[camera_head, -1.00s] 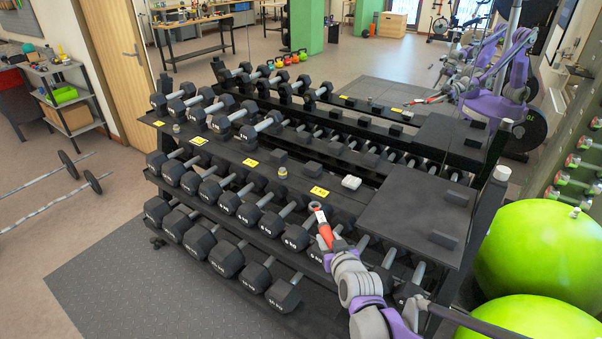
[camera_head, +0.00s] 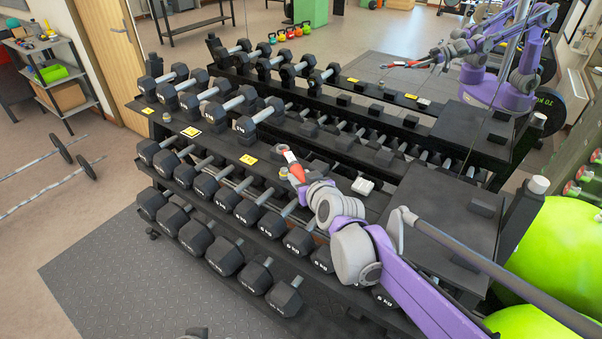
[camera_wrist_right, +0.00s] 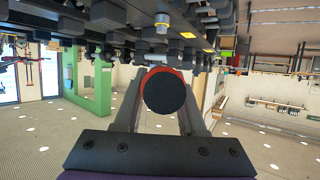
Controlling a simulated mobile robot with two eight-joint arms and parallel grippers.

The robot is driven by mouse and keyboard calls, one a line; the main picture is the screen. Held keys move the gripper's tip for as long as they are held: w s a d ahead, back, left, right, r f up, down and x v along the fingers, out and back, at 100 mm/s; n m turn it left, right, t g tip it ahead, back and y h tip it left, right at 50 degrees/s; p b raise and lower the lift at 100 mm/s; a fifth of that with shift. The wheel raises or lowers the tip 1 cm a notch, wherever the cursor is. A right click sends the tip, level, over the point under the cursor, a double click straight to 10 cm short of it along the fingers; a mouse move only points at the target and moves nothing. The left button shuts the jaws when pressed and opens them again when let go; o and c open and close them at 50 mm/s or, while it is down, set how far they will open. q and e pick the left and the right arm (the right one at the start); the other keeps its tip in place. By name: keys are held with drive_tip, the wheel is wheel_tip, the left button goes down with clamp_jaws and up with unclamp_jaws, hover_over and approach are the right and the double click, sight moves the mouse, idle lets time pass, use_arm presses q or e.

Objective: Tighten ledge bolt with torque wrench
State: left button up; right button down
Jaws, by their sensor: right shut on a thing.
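My right gripper (camera_head: 299,180) is shut on the red-handled torque wrench (camera_head: 291,164) and holds it over the dumbbell rack's upper ledge (camera_head: 225,143). The wrench's grey ring head points up and away to the left. A small grey bolt with a yellow base (camera_head: 284,173) stands on the ledge just beside the wrench; contact cannot be told. In the right wrist view, the wrench's round black handle end (camera_wrist_right: 165,92) with a red rim sits between the fingers, and the bolt (camera_wrist_right: 162,22) shows beyond it, apart in the picture.
Several dumbbells (camera_head: 224,258) fill the rack. A white box (camera_head: 362,186) and yellow labels (camera_head: 248,159) lie on the ledge. A black platform (camera_head: 440,205) is at the right, beside green balls (camera_head: 555,250). A mirror behind reflects the rack and my arm.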

drive_tip(key=shift+s+r, duration=0.1)
drive_tip(key=shift+s, duration=0.1)
wheel_tip(320, 180, down, 6)
drive_tip(key=b, duration=0.3)
drive_tip(key=shift+r, duration=0.1)
idle(1.2)
drive_tip(key=shift+f+b, duration=0.7)
drive_tip(key=shift+f, duration=0.35)
idle(0.8)
